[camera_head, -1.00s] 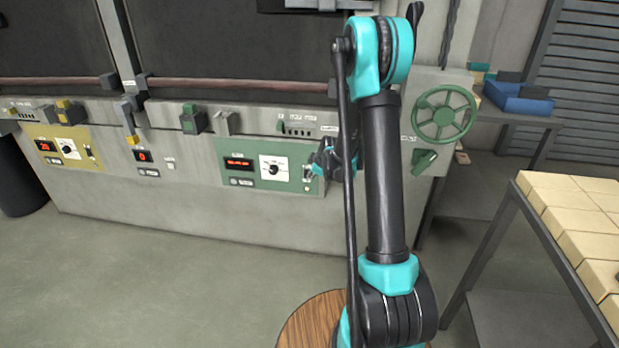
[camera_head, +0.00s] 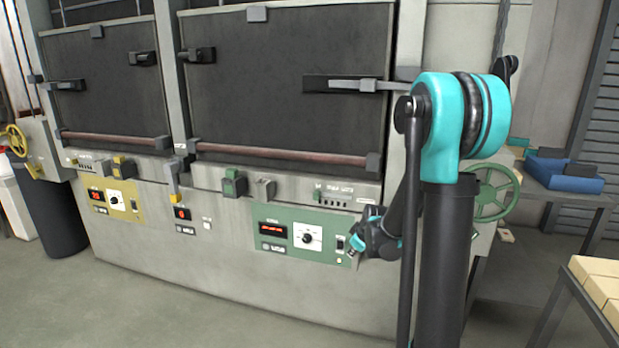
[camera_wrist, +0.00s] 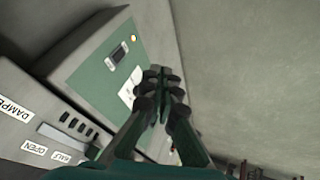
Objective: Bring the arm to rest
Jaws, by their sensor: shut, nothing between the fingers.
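My gripper (camera_head: 372,246) is at the right end of the green control panel (camera_head: 288,262), partly hidden by my own arm in the head view. In the wrist view my gripper (camera_wrist: 163,75) has its fingertips together with nothing between them. I cannot tell whether the fingertips touch the panel. My arm stands bent in the right half of the head view.
Two dark furnace doors (camera_head: 290,85) stand above the panels. A yellow panel (camera_head: 112,200) is at the left. A green handwheel (camera_head: 492,193), a blue tray (camera_head: 562,178) and a table of pale bricks (camera_head: 598,290) are at the right. Grey floor is clear at the front left.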

